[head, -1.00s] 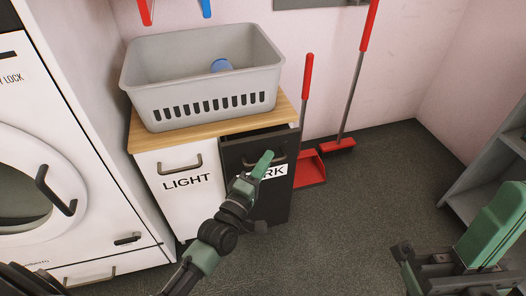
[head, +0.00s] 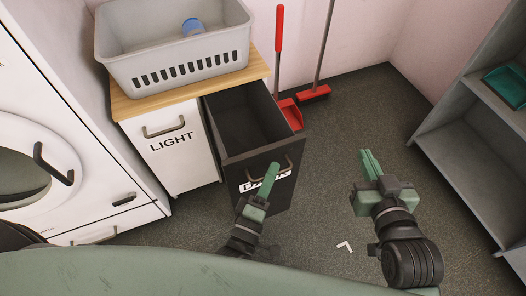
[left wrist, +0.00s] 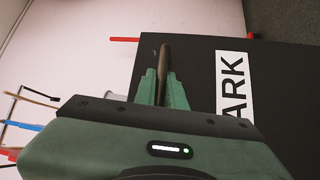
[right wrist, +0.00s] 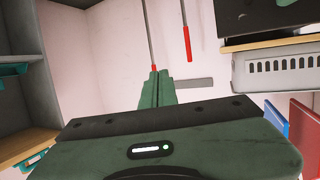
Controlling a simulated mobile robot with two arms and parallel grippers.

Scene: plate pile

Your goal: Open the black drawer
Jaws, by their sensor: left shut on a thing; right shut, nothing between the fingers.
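The black drawer (head: 258,122) stands pulled well out of the cabinet, and its dark inside looks empty. Its white label is partly covered by my left gripper in the head view; "ARK" shows on it in the left wrist view (left wrist: 235,85). My left gripper (head: 272,168) is at the drawer's front and shut on the drawer handle (head: 288,170). The handle also shows between the fingers in the left wrist view (left wrist: 164,75). My right gripper (head: 370,158) is shut and empty, raised over the floor to the right of the drawer, apart from it.
A white "LIGHT" drawer (head: 172,155) is closed beside it. A grey basket (head: 175,65) sits on the wooden top (head: 150,103). A washer (head: 75,150) stands left, a grey shelf (head: 455,140) right. A red dustpan (head: 291,113) and broom (head: 314,93) are behind. Floor between drawer and shelf is free.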

